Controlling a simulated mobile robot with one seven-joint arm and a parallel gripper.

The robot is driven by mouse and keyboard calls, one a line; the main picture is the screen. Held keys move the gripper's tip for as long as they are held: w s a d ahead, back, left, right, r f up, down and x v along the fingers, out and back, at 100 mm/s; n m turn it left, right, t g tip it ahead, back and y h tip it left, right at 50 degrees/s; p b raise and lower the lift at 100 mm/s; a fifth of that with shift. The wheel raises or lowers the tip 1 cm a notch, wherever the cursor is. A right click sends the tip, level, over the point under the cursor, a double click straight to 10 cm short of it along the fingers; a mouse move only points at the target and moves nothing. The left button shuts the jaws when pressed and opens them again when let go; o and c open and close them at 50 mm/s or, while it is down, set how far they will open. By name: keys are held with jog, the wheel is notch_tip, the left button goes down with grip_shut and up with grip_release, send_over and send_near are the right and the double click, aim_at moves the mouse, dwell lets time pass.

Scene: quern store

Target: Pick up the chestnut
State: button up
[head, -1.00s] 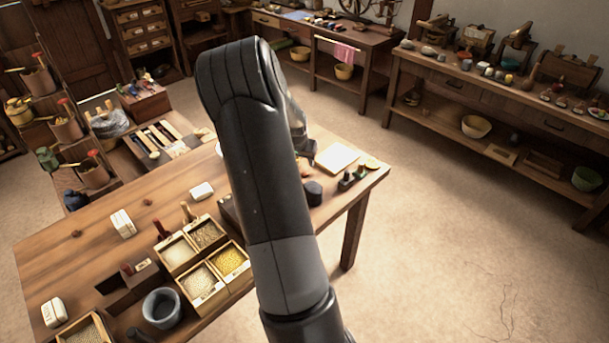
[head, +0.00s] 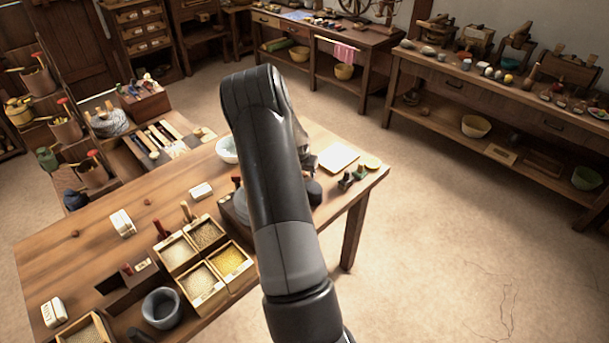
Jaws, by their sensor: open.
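I cannot make out a chestnut; my arm covers part of the wooden table (head: 75,237), and the small items there are hard to tell apart. My arm rises from the bottom and reaches over the table. Only a small part of my gripper (head: 309,162) shows past the arm's right side, near a pale square board (head: 338,158). Its fingertips are mostly hidden, and I see nothing held.
A white bowl (head: 228,150) stands left of my arm. Grain boxes (head: 203,285), a grey mortar (head: 162,307) and white blocks (head: 123,223) occupy the table's left and front. A dark round object (head: 314,192) stands close right of the arm. The floor at right is clear.

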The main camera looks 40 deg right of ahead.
grip_shut()
dwell(0.5)
jog(key=shift+r, duration=0.5)
jog(key=r, duration=0.2)
jog(key=s+r, duration=0.1)
jog(key=r, duration=0.1)
jog(key=shift+d, duration=0.2)
jog(key=s+d+r, duration=0.3)
jog(key=s+r, duration=0.3)
jog(key=s, duration=0.4)
jog(key=shift+d, duration=0.2)
